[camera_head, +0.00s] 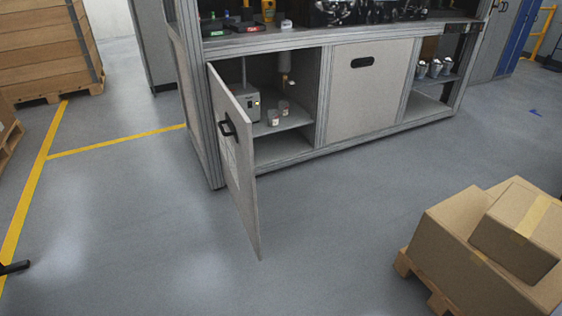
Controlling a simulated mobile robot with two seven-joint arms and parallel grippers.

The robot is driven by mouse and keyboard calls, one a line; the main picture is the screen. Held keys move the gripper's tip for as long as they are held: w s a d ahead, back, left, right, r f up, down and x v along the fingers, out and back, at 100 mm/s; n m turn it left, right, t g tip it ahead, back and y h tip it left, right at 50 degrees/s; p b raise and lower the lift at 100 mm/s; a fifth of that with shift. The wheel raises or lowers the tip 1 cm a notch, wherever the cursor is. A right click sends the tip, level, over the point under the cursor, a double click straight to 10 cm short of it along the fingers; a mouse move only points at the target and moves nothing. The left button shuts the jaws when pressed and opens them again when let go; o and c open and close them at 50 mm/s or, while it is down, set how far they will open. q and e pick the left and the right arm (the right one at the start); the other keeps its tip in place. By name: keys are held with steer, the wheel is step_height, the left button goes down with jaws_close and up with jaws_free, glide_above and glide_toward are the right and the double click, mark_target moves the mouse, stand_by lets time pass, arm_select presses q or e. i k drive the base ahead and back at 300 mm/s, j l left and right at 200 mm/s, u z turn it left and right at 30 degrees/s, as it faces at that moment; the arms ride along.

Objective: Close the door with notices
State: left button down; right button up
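The open door (237,185) is a light grey panel hinged at the left post of the workbench cabinet. It stands swung out toward me, well away from the frame. Its outer face carries a black handle (227,127) and pale sheets with faint outlines below it, seen at a steep angle. The compartment behind it is exposed. A dark piece at the left edge looks like part of my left gripper (14,267), apart from the door; its fingers cannot be made out. My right gripper is not in view.
The compartment holds a grey box (250,106) and small cups on a shelf. A closed panel (368,88) is beside it. Cardboard boxes (490,245) on a pallet stand at lower right. A wooden crate (45,45) is at upper left. Floor around the door is clear.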

mark_target(233, 126)
steer(key=i+j+z, duration=0.3)
steer(key=i, duration=0.15)
steer(key=i+j+z, duration=0.25)
steer(key=i+j, duration=0.55)
steer(key=i+l+z, duration=0.05)
steer(key=i, duration=0.05)
